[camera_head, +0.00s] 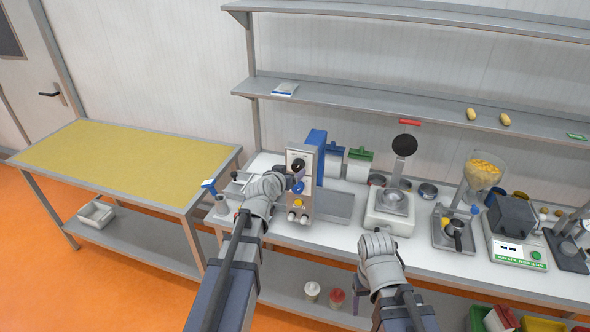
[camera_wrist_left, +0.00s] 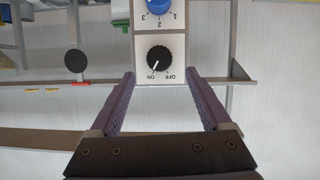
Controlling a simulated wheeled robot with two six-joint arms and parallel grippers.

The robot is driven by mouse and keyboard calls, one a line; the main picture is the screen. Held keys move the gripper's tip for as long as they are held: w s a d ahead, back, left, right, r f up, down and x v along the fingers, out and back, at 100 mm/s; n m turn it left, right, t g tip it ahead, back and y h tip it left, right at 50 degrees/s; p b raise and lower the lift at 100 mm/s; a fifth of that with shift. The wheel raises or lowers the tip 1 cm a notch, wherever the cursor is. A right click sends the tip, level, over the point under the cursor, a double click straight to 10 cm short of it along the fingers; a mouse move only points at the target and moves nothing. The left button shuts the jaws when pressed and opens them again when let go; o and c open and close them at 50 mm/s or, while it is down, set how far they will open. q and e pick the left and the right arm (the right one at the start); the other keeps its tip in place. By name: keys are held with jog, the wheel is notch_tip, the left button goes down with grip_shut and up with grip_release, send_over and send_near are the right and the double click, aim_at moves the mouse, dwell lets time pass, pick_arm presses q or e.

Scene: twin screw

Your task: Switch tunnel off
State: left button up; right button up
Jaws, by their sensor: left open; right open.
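The tunnel machine (camera_head: 303,180) is an upright grey box with a blue side, standing on the bench. Its black knob (camera_wrist_left: 158,59) is on a white panel marked ON and OFF, and its white mark points toward ON. A blue dial (camera_wrist_left: 160,5) with numbers adjoins it; this dial also shows in the head view (camera_head: 298,187). My left gripper (camera_head: 298,172) is open in front of the panel. In the left wrist view its purple fingers (camera_wrist_left: 161,80) stand either side of the black knob, apart from it. My right gripper (camera_head: 355,303) is low by the bench's front edge, mostly hidden behind its own wrist.
A scale-like device (camera_head: 389,220) with a round black plate stands right of the machine. Further right are a hopper grinder (camera_head: 484,170) and a green-fronted balance (camera_head: 518,254). A yellow-topped table (camera_head: 120,160) at left is clear. Shelves (camera_head: 400,92) run above the bench.

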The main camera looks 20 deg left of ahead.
aim_at(296, 167)
pick_arm(q)
jog(key=b+x, duration=0.2)
jog(key=x, duration=0.4)
jog(key=shift+f, duration=0.1)
grip_shut()
dwell(0.5)
